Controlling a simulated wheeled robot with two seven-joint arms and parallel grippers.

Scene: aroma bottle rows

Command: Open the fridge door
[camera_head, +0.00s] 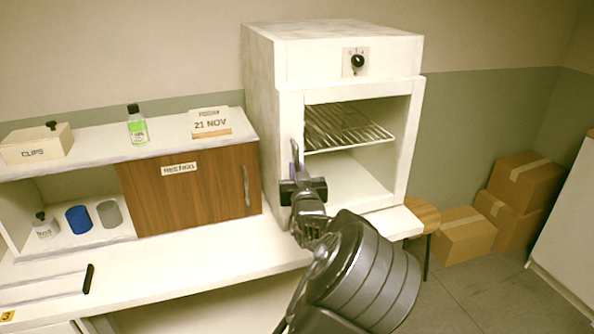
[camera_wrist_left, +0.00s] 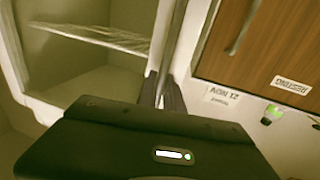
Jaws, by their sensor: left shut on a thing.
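The white fridge (camera_head: 262,120) stands at the back on the counter. My left gripper (camera_head: 298,172) is at the left edge of the opening. In the left wrist view its fingers (camera_wrist_left: 162,92) are shut around an upright grey bar (camera_wrist_left: 172,45), which looks like the door handle. My right gripper is in neither view.
A wooden cabinet door (camera_head: 190,185) is left of the fridge. Above it stand a green-labelled bottle (camera_head: 138,128) and a date sign (camera_head: 210,122). A stool (camera_head: 424,214) and cardboard boxes (camera_head: 465,235) are on the right. The counter (camera_head: 210,255) is mostly clear.

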